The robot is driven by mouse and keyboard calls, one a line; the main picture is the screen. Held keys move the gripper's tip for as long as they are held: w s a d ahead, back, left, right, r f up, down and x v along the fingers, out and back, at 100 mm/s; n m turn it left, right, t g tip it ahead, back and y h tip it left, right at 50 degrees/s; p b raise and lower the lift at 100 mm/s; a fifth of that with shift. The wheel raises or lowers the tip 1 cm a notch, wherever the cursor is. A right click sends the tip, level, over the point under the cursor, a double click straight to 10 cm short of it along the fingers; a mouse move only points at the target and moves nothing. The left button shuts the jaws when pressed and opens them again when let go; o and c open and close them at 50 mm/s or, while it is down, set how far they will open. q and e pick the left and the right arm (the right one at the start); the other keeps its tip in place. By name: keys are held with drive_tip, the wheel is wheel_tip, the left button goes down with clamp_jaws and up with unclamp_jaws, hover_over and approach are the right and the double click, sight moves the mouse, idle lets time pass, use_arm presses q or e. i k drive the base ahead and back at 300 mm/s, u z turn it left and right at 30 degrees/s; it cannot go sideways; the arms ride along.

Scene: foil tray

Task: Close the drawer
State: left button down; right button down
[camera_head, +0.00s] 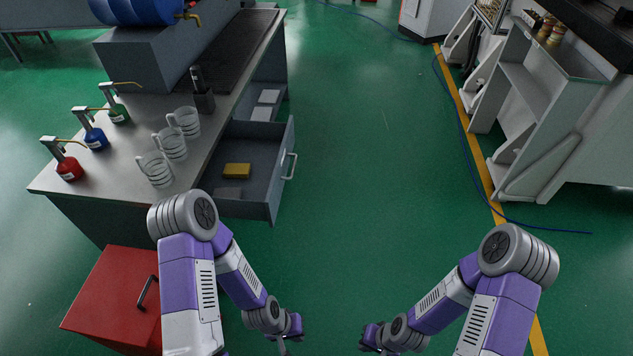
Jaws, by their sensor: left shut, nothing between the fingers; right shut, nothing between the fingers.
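A grey drawer (262,204) stands pulled out from the right side of the workbench (130,128). Its front panel carries a pale handle (290,166) facing right. A yellow block (237,170) and a grey item (228,193) lie inside it. My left gripper (284,343) is low in the picture, below the drawer and apart from it; it is shut and empty. My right gripper (368,340) is to its right, also shut and empty, away from the drawer. My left arm's elbow shows close to the drawer's near corner in the picture.
Another open compartment (266,100) with pale items lies behind the drawer. Clear measuring jugs (172,143) and red, blue and green oil cans (92,134) stand on the bench. A red cabinet (105,292) is at lower left. Green floor (380,150) right of the drawer is free.

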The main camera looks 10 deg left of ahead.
sight(268, 146)
drive_tip(key=u, duration=0.1)
drive_tip(key=i, duration=0.85)
drive_tip(key=u, duration=0.55)
